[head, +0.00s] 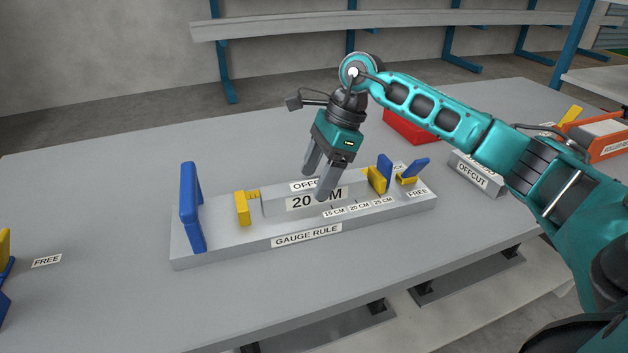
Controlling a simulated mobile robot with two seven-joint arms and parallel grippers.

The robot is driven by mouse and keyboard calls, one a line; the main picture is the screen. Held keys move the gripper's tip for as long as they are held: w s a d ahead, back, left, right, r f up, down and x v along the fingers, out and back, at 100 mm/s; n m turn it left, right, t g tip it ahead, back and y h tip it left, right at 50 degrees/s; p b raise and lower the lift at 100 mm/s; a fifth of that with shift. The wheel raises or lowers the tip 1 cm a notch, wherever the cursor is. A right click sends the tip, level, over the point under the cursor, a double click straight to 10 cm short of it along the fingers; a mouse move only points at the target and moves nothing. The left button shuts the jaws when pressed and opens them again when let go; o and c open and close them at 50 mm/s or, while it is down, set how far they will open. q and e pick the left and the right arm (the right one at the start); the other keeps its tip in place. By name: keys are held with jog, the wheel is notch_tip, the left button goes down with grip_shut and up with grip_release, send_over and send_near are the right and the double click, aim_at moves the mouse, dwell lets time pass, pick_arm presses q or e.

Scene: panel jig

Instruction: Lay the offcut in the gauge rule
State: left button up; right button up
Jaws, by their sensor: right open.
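The grey gauge rule (225,248) lies on the bench, with a tall blue end stop (190,207) at its left. A grey piece labelled "OFFC…" and "20 CM", which looks like the offcut (300,203), lies lengthwise in the rule between a yellow block (242,208) on the left and a yellow block (376,180) on the right. My right gripper (318,183) is open over the middle of the offcut, its fingers pointing down. The fingers hide part of the labels, and I cannot tell whether they touch it. My left gripper is not in view.
A grey holder labelled "OFFCUT" (473,178) stands to the right, partly behind my right arm. A red bin (405,128) is behind the rule, and an orange rack (600,140) is at far right. Bench space left of the rule, by a "FREE" label (46,261), is clear.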

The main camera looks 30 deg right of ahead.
jog(key=p+v, duration=0.1)
jog(key=v, duration=0.9)
jog(key=shift+f, duration=0.1)
